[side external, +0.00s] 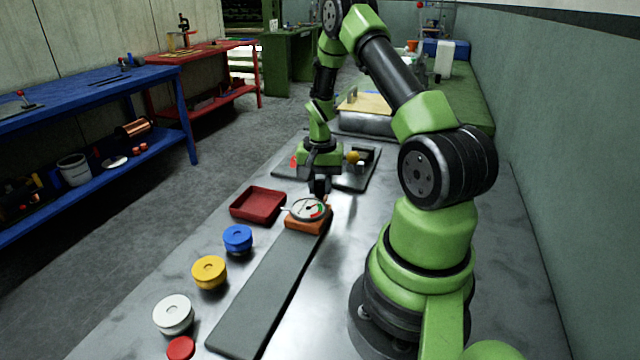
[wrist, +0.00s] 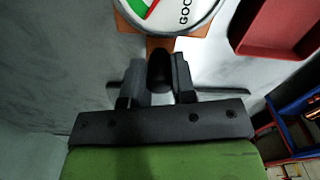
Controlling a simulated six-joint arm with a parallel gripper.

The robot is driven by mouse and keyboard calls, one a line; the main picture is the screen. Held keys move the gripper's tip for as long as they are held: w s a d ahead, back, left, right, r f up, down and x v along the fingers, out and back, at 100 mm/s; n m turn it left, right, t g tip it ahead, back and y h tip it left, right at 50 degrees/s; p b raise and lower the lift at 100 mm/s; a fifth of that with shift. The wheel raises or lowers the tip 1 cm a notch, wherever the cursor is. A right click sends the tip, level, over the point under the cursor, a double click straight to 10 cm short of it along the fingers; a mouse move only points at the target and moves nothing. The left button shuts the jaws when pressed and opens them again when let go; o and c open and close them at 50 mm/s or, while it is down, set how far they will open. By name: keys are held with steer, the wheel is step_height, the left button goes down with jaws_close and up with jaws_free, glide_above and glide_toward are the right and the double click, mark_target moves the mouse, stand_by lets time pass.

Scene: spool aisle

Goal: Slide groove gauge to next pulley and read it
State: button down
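The gauge is a round white dial (side external: 309,208) with red and green sectors, on an orange block (side external: 307,224) at the far end of a long grey strip (side external: 262,300). The needle is too small to read. In the wrist view the dial (wrist: 178,16) is cut off at the top edge, with part of its lettering showing. My gripper (side external: 319,186) is down at the gauge's far side. In the wrist view my fingers are closed against both sides of a black knob (wrist: 159,70) beside the dial. Blue (side external: 238,239), yellow (side external: 209,272), white (side external: 173,314) and red (side external: 181,348) round pulley-like pieces stand left of the strip.
A red tray (side external: 258,204) lies just left of the gauge, and also shows in the wrist view (wrist: 275,30). Dark plates with small parts (side external: 358,170) lie beyond my gripper. A blue workbench (side external: 100,90) stands across the aisle.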

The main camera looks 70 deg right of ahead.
steer(key=a, duration=1.1)
steer(key=shift+a, duration=0.25)
steer(key=c, duration=0.9)
jaws_free()
steer(key=shift+c, duration=0.2)
steer(key=shift+r, duration=0.15)
step_height(320, 180, up, 10)
steer(key=s+a+r+n+t+y, duration=0.1)
steer(key=s+a+r+n+t, duration=0.2)
steer(key=a+r, duration=0.4)
steer(key=s+a+r+n+t+y, duration=0.1)
steer(key=s+a+r+n+t, duration=0.3)
steer(key=a+r+n, duration=0.4)
steer(key=shift+v, duration=1.2)
